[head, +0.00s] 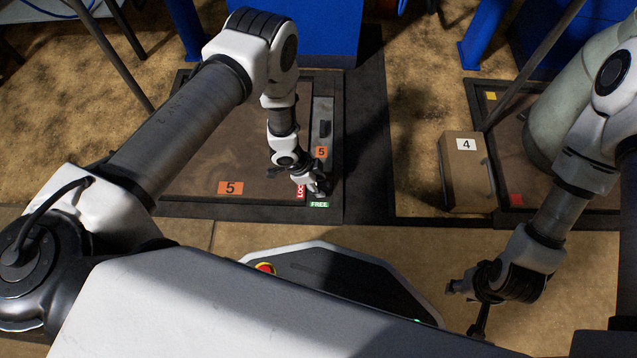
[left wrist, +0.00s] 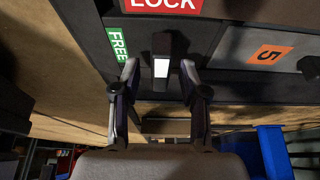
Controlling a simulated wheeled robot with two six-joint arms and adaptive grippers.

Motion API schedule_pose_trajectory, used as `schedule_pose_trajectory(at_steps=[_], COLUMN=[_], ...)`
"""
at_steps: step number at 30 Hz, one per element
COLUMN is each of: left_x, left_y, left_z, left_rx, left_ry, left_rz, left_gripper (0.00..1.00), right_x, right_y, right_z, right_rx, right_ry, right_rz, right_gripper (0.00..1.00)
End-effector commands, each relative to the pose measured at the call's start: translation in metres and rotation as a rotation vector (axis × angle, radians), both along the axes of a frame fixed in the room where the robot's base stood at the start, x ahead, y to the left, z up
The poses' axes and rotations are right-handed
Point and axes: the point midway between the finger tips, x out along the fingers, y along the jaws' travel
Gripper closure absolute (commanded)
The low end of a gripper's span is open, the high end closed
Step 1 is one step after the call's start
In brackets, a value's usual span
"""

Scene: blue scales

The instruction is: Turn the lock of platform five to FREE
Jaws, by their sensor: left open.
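Platform five (head: 205,165) is a brown plate in a dark frame, marked with an orange 5 label (head: 230,188). Its lock is a small dark lever (left wrist: 162,50) with a white mark, seen in the left wrist view. A red LOCK sign (left wrist: 163,5) is at the lever's top end, and a green FREE sign (left wrist: 117,45) lies to its left. My left gripper (head: 318,188) is open at the lock; in the left wrist view its fingers (left wrist: 159,70) stand either side of the lever. Whether they touch it is unclear. My right gripper (head: 466,306) is open and empty, far right.
A grey strip with a dark handle (head: 325,128) and another orange 5 label runs along the platform's right side. A brown box (head: 465,165) labelled 4 stands right, beside another platform. Blue posts (head: 485,35) stand behind.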

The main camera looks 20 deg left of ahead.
Motion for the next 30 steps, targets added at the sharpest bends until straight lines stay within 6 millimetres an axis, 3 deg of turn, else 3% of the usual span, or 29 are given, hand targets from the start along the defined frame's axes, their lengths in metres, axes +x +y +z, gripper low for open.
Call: schedule_pose_trajectory(at_steps=[2, 5, 6, 20, 30], left_x=[0.000, 0.000, 0.000, 0.000, -0.002], left_y=[0.000, 0.000, 0.000, 0.000, 0.000], left_z=[0.001, 0.001, 0.001, 0.003, 0.005], left_rx=[0.000, 0.000, 0.000, -0.001, 0.000], left_ry=[0.000, 0.000, 0.000, -0.001, 0.001], left_rz=[0.000, 0.000, 0.000, 0.041, 0.249], left_gripper=[0.60, 0.95, 1.00, 1.00, 1.00], right_x=[0.000, 0.000, 0.000, 0.000, -0.002], right_y=[0.000, 0.000, 0.000, 0.000, 0.001], right_z=[0.001, 0.001, 0.001, 0.007, 0.031], right_rx=[0.000, 0.000, 0.000, 0.000, 0.001], right_ry=[0.000, 0.000, 0.000, 0.001, 0.004], right_rz=[0.000, 0.000, 0.000, 0.001, 0.005], right_gripper=[0.60, 0.60, 0.60, 0.60, 0.60])
